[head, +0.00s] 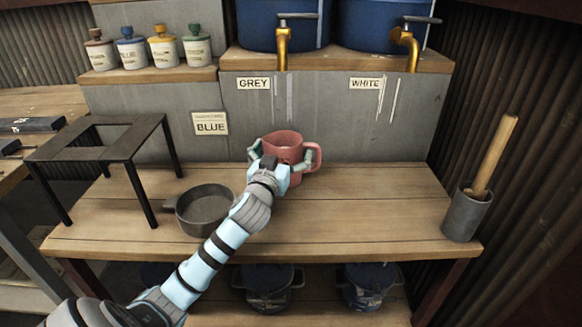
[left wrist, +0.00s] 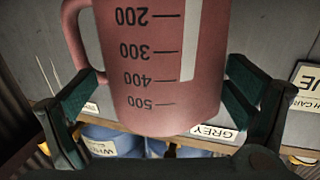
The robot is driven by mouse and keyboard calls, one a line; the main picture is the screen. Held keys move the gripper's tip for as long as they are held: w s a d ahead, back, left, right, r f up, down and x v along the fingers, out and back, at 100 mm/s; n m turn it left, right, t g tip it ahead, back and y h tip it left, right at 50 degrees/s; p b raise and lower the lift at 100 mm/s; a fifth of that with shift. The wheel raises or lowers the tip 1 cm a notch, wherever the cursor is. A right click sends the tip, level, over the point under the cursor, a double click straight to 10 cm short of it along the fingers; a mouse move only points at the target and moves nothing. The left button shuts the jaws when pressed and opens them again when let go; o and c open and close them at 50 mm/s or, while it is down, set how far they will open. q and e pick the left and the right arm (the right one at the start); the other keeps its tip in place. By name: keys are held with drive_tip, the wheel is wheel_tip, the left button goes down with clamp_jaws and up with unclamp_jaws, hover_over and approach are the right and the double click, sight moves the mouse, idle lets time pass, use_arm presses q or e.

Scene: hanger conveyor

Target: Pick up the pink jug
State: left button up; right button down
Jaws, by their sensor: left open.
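The pink jug (head: 287,145) stands at the back of the wooden table, below the GREY label, with its handle to the right. In the left wrist view the jug (left wrist: 155,75) is large and upside down, with measuring marks from 200 to 500 showing. My left gripper (head: 281,158) is open, with one finger on each side of the jug. In the left wrist view the fingers of my left gripper (left wrist: 163,90) flank the jug; the right one is close to its wall, the left one near the handle. My right gripper is not in view.
A dark pan (head: 205,208) sits on the table (head: 350,225) left of my forearm. A black stand (head: 100,150) is at the left. A grey pot (head: 466,214) with a wooden stick is at the right edge. Brass taps (head: 283,48) hang above. The table right of the jug is clear.

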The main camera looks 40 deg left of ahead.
use_arm(q)
drive_tip(key=shift+w, duration=0.25)
drive_tip(key=shift+s+r, duration=0.1)
drive_tip(key=shift+c, duration=0.8)
drive_tip(key=c, duration=1.8)
